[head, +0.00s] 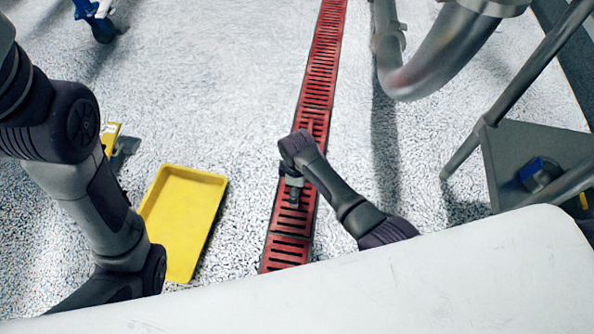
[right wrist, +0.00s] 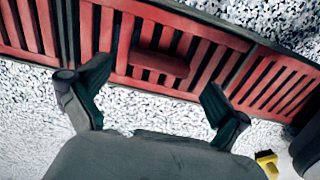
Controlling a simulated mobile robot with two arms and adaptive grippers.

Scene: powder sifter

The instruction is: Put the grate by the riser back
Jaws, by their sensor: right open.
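Red slotted grates (head: 321,68) lie in a long floor channel that runs down the middle of the head view. My right gripper (head: 292,193) points down over one stretch of it and partly hides the grate there. In the right wrist view my right gripper (right wrist: 157,84) is open and empty. A red grate with a raised bar (right wrist: 159,66) across its middle is ahead of the fingers, the bar between them. Dark gaps show at both ends of this grate; I cannot tell if it sits flush. My left arm is at the left; its gripper is out of view.
A grey pipe (head: 432,62), perhaps the riser, stands right of the channel. A yellow tray (head: 183,212) lies left of it, with a yellow and grey object (head: 113,138) behind. A grey metal stand (head: 520,150) is at right.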

